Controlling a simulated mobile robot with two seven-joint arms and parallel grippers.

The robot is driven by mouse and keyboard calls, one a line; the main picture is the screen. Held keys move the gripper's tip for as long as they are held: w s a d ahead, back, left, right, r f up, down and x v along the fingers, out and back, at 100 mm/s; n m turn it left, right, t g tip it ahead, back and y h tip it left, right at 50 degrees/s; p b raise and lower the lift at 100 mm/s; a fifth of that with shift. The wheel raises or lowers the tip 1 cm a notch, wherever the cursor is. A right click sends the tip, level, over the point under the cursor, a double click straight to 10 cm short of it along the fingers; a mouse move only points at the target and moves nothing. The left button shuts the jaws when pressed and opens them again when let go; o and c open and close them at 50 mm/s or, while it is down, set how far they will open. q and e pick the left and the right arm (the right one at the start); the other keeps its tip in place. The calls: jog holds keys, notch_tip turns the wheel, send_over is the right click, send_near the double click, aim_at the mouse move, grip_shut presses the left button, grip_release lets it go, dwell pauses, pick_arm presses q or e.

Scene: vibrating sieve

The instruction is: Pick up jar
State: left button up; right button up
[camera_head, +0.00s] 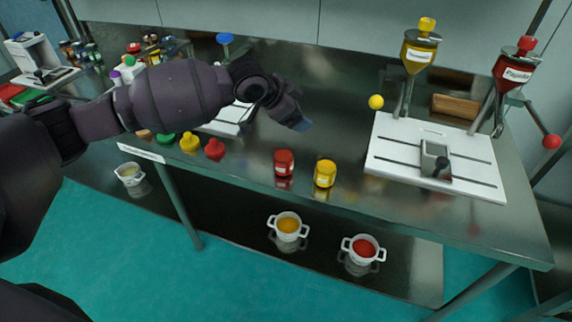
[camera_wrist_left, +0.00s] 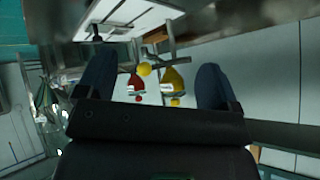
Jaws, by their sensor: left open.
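A red jar (camera_head: 284,162) and a yellow jar (camera_head: 325,174) stand upright near the front edge of the metal table (camera_head: 225,172), in the middle of the head view. My left gripper (camera_head: 300,122) is above the table, behind and above the red jar in the picture and apart from both jars. In the left wrist view its fingers (camera_wrist_left: 153,80) are spread with nothing held between them. I cannot make out either jar in the left wrist view. My right gripper is not in view.
A white sieve board (camera_head: 390,167) stands on the right, beneath yellow (camera_head: 418,47) and red (camera_head: 514,66) hoppers. Green, yellow and red items (camera_head: 190,142) sit near the front edge left of the jars. White pots (camera_head: 287,232) stand on the lower shelf.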

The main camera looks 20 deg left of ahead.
pick_arm(q)
jog(key=a+f+g, duration=0.1)
jog(key=s+a+f+g+y, duration=0.1)
jog(key=a+g, duration=0.1)
jog(key=a+f+n+g+b, duration=0.1)
jog(key=a+f, duration=0.1)
jog(key=shift+s+a+y, duration=0.25)
jog(key=shift+s+y, duration=0.15)
jog(key=g+b, duration=0.1)
jog(key=b, duration=0.1)
send_near(285, 153)
notch_tip(285, 153, down, 2)
jog(key=d, duration=0.3)
jog(key=f, duration=0.5)
jog(key=shift+s+d+b, duration=0.15)
jog(key=shift+d+b, duration=0.2)
jog(key=shift+b, duration=0.05)
jog(key=shift+d+f, duration=0.1)
jog(key=shift+f, duration=0.05)
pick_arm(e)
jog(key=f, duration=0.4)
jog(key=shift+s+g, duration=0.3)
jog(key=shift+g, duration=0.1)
